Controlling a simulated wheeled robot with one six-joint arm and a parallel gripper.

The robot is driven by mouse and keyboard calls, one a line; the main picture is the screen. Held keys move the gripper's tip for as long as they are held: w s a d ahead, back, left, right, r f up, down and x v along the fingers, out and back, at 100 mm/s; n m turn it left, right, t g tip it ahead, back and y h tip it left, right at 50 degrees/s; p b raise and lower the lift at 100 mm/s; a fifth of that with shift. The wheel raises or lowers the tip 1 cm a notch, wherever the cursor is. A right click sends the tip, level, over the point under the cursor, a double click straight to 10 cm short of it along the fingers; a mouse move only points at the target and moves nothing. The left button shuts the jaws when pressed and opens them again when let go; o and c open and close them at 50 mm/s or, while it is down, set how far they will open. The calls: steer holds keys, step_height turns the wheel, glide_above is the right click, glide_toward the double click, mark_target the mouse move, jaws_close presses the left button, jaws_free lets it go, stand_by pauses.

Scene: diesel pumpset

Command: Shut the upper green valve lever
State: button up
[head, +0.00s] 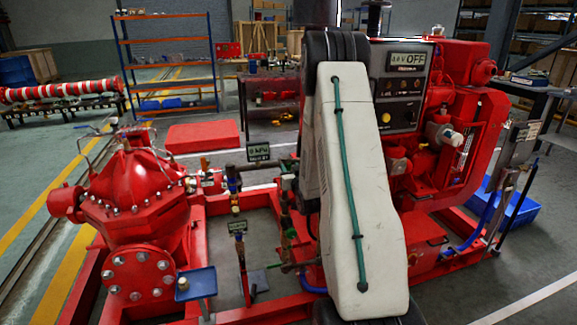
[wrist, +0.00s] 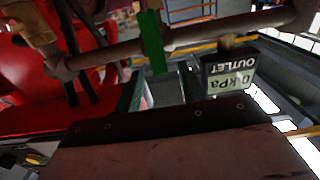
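In the wrist view, a bright green lever (wrist: 152,42) stands upright in the picture, beside a brownish pipe that crosses the frame. I cannot tell for sure that it is the upper one. My gripper (wrist: 162,90) shows only in part, as grey-green pieces just below the green lever, above a dark plate; I cannot tell its opening or whether it touches the lever. In the head view, green valve parts (head: 290,234) show on the piping left of my white arm link. That link hides my gripper and part of the piping.
An outlet gauge sign (wrist: 228,78) hangs upside down in the wrist view, right of the lever. In the head view, a red pump (head: 135,195) stands left, a control panel (head: 398,88) right, and a small blue tray (head: 196,283) in front. Red frame rails surround the piping.

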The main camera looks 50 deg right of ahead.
mark_target(289, 165)
steer(key=shift+x, duration=1.6)
jaws_close()
